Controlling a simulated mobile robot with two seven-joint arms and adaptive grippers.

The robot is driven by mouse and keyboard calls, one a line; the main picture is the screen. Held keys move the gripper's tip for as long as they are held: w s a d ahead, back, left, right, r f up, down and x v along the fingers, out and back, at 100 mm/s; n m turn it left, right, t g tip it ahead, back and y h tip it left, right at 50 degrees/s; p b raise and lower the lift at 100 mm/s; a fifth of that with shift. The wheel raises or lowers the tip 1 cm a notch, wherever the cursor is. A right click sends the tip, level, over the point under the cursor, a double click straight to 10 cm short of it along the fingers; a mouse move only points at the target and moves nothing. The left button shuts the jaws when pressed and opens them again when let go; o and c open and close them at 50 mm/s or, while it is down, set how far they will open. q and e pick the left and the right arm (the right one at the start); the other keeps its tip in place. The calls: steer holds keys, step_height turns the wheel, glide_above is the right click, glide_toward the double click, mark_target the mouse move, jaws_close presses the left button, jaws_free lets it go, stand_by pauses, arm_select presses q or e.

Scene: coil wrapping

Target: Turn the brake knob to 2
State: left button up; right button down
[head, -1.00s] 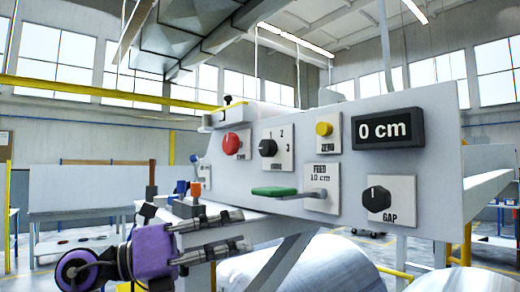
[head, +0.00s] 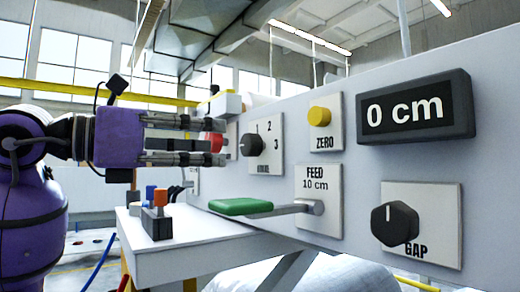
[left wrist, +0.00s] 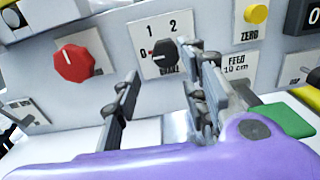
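The brake knob (head: 250,145) is black and sits on a white plate marked 1, 2 and 3 on the grey panel. It also shows in the left wrist view (left wrist: 165,53), where its pale pointer mark seems to face left, towards the 0. My left gripper (head: 205,140) is open and empty, to the left of the knob in the head view, its fingers pointing at the panel. In the left wrist view its fingertips (left wrist: 162,78) stand apart on both sides below the knob, with no contact visible. My right gripper is not in view.
A red knob (left wrist: 78,62) is left of the brake plate, partly hidden by my fingers in the head view. A green-handled feed lever (head: 240,206) juts out below. A yellow zero button (head: 319,117), gap knob (head: 395,224) and 0 cm display (head: 415,108) are further right.

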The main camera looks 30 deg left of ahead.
mark_target(243, 145)
arm_select(q)
steer(key=x, duration=0.2)
steer(key=p+x, duration=0.1)
steer(key=shift+w+d+r, duration=0.15)
steer(key=shift+d+r, duration=0.1)
steer(key=shift+r, duration=0.05)
steer(key=x, duration=0.3)
steer(key=shift+w+f, duration=0.15)
steer(key=shift+w, duration=0.1)
steer(key=shift+w+d+p, duration=0.1)
steer(key=shift+w+p, duration=0.2)
steer(key=shift+s, duration=0.1)
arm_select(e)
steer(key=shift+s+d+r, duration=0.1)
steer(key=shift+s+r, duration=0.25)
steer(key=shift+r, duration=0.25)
arm_select(q)
steer(key=c, duration=0.5)
steer(key=shift+d, duration=0.1)
steer(key=c, duration=0.5)
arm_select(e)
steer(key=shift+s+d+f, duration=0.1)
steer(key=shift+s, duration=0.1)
